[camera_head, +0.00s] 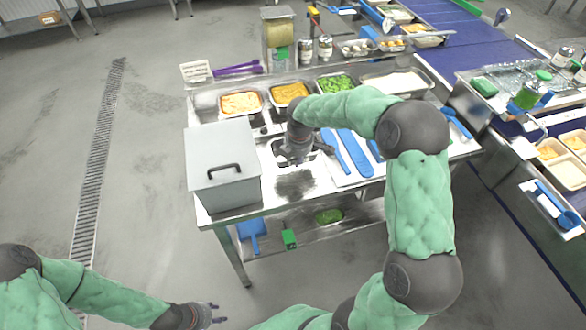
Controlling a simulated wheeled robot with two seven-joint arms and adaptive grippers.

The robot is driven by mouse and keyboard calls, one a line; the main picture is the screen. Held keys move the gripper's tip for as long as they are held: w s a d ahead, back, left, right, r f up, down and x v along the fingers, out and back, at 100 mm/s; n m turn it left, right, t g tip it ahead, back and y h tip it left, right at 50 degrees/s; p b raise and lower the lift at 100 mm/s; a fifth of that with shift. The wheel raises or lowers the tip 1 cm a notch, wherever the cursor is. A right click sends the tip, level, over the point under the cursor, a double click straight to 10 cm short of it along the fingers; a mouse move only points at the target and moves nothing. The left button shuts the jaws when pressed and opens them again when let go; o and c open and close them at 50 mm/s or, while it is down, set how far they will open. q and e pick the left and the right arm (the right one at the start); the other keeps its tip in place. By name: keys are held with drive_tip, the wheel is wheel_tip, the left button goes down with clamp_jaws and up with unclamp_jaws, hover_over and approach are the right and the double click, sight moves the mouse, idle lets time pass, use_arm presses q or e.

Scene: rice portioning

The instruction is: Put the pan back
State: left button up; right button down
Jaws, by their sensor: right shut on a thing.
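My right gripper (286,158) reaches over the middle of the steel table and points down. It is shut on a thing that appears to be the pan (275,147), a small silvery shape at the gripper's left. The gripper and wrist hide most of it, so its outline and whether it touches the table cannot be told. My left gripper (219,313) is low in the view, off the table's front, with its fingers apart and empty.
A grey lidded box (220,150) stands left of the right gripper. Food trays (241,103) line the back. Blue utensils (352,150) lie on a white board to the right. The floor at left is clear.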

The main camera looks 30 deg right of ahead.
sight(293, 166)
drive_tip(key=shift+w+a+f, duration=0.2)
drive_tip(key=shift+w+f, duration=0.35)
drive_tip(key=shift+f, duration=0.1)
drive_tip(key=shift+w+f+b, duration=0.2)
drive_tip(key=shift+f+b, duration=0.4)
drive_tip(key=shift+f, duration=1.1)
drive_tip(key=shift+f, duration=0.2)
drive_tip(key=c, duration=1.1)
unclamp_jaws()
drive_tip(key=shift+a, duration=0.1)
drive_tip(key=shift+r, duration=0.1)
drive_tip(key=r+p, duration=0.1)
drive_tip(key=r, duration=0.3)
drive_tip(key=s+r+p, duration=0.1)
drive_tip(key=r, duration=0.3)
drive_tip(key=s+r+p, duration=0.1)
drive_tip(key=r, duration=0.3)
drive_tip(key=shift+a, duration=0.2)
